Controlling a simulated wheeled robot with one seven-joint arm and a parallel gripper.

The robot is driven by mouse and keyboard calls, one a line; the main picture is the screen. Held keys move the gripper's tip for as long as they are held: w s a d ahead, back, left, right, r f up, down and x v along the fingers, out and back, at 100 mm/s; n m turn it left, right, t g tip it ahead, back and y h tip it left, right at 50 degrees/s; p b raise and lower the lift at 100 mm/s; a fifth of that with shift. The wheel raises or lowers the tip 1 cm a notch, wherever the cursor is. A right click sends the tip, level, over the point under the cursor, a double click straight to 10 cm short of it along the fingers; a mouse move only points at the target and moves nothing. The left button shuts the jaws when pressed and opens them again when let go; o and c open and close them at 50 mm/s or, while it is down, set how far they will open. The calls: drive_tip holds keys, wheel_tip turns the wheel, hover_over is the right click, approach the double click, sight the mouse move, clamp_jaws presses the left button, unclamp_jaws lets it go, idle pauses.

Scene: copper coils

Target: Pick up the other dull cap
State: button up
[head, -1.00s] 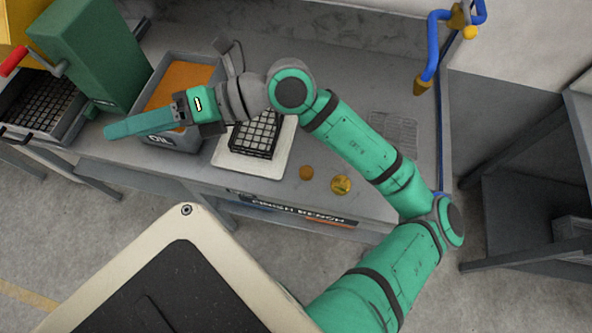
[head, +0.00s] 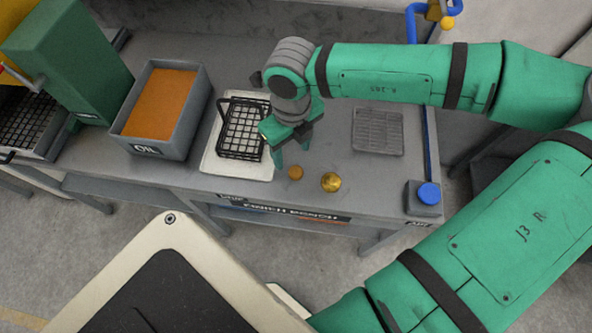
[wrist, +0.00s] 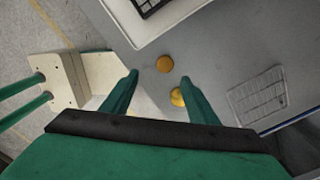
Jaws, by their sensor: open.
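A small dull orange-brown cap (head: 295,172) lies on the grey bench near its front edge. It also shows in the wrist view (wrist: 165,63), just past the space between my fingertips. A larger, shinier gold cap (head: 330,182) lies to its right. My gripper (head: 291,158) points down above the bench, beside the dull cap. Its two fingers (wrist: 160,77) are apart with nothing held between them.
A black wire basket (head: 240,135) stands on a white tray (head: 210,158) left of my gripper. An orange-filled bin (head: 150,145) marked OIL is further left. A grey grate (head: 377,132) lies to the right, and a blue-topped button box (head: 425,198) sits at the bench's right corner.

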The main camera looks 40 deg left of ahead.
sight(296, 171)
drive_tip(key=f, duration=0.7)
drive_tip(key=w+f, duration=0.1)
drive_tip(key=f, duration=0.2)
drive_tip(key=shift+d+f, duration=0.15)
drive_tip(key=shift+f, duration=0.25)
drive_tip(key=c, duration=1.1)
drive_tip(key=shift+c, duration=0.2)
drive_tip(key=shift+r, duration=0.1)
